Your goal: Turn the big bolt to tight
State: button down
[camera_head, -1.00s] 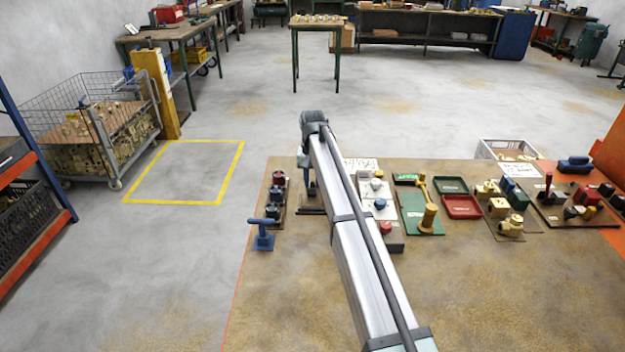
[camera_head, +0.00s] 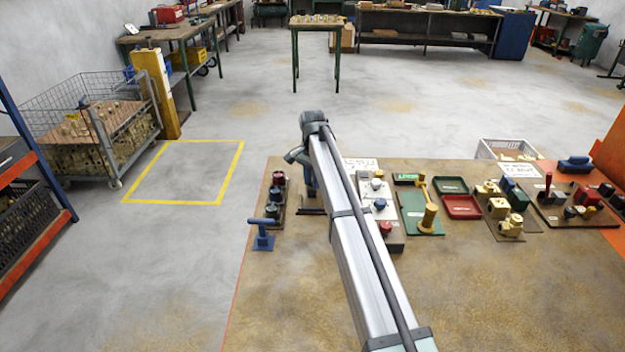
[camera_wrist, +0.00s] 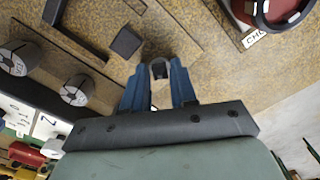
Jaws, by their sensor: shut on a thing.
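My gripper (camera_head: 311,188) is at the back left of the workbench, partly hidden behind my own arm. In the wrist view its two blue fingers (camera_wrist: 159,84) are close together, shut on a small grey rounded piece, which I take to be the head of the big bolt (camera_wrist: 160,69). Most of the bolt is hidden between the fingers, and the head view does not show it clearly. How tight it sits cannot be seen.
A dark block (camera_wrist: 127,42) stands close to the fingers. Grey round knobs (camera_wrist: 75,92) lie to the left and a red round part (camera_wrist: 283,10) at upper right. A blue T-handle (camera_head: 263,236) stands left of my arm. The bench front (camera_head: 290,300) is clear.

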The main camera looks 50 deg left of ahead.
jog(key=shift+m, duration=0.6)
jog(key=c, duration=0.9)
grip_release()
jog(key=shift+r, duration=0.1)
notch_tip(320, 180, up, 14)
jog(key=shift+f, duration=0.15)
jog(key=shift+c, duration=0.2)
